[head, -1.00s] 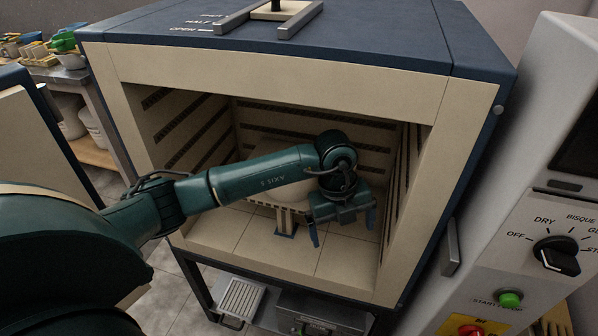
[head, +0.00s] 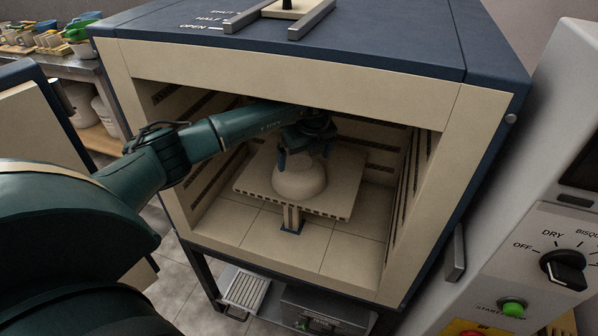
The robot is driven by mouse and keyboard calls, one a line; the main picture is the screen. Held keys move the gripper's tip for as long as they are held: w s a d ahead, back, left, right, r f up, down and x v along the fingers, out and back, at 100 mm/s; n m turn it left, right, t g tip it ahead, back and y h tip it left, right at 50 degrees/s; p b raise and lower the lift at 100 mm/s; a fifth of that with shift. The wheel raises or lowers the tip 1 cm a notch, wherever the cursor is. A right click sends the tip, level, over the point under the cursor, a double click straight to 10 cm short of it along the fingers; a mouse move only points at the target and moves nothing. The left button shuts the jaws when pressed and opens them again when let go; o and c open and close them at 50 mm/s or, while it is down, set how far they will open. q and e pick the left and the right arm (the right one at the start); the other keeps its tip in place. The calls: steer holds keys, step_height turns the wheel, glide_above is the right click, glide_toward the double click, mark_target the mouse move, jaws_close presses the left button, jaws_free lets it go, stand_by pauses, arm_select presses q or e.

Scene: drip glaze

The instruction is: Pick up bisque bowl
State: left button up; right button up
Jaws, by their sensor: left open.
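The bisque bowl (head: 299,180) is pale and dome-shaped. It appears to sit upside down on a kiln shelf (head: 325,205) inside the open kiln. My left gripper (head: 303,158) is over the bowl, its fingers pointing down and spread apart around the bowl's upper part. Whether the fingers touch the bowl I cannot tell. My left forearm hides part of the kiln's back wall. My right gripper is not in view.
The kiln's front frame (head: 440,200) surrounds the arm, with its top beam (head: 290,75) close above the forearm. A post (head: 292,218) supports the shelf above the tiled kiln floor (head: 345,250). A control panel (head: 550,240) stands at the right.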

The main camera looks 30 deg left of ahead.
mark_target(299, 164)
arm_select(q)
steer(key=shift+w+a+r, duration=0.1)
steer(key=shift+w+a, duration=0.45)
steer(key=shift+a, duration=0.3)
steer(key=x, duration=0.3)
steer(key=shift+d+p, duration=0.1)
steer(key=shift+p, duration=0.3)
steer(key=shift+s+f, duration=0.2)
steer(key=shift+f, duration=0.05)
steer(key=c, duration=1.8)
